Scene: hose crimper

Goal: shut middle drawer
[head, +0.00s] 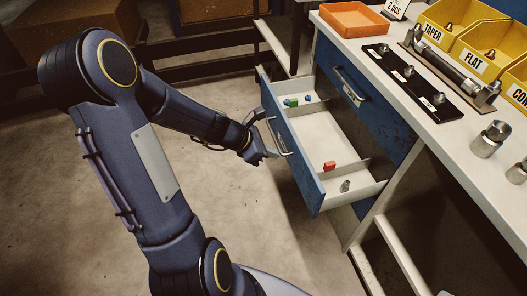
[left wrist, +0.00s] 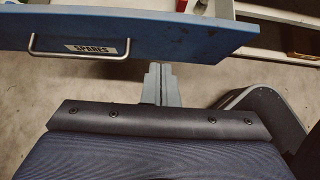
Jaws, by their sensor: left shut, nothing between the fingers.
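The open drawer (head: 318,130) is pulled well out of the blue cabinet in the head view, below a shut upper drawer (head: 356,95). Its blue front has a metal bar handle (head: 278,138). In the left wrist view the drawer front (left wrist: 190,38) bears a SPARES label (left wrist: 90,49) and the handle (left wrist: 78,54) is left of my fingers. My left gripper (head: 266,153) is shut and empty, close to the outer face of the drawer front. In the left wrist view its fingertips (left wrist: 160,68) are just at the front's lower edge; contact cannot be told. My right gripper is not in view.
The drawer holds small green and blue pieces (head: 291,102), a red block (head: 329,166) and a metal fitting (head: 345,186). The bench top (head: 455,140) carries an orange tray (head: 354,20), yellow bins (head: 449,25) and metal parts. The floor (head: 235,205) before the drawer is clear.

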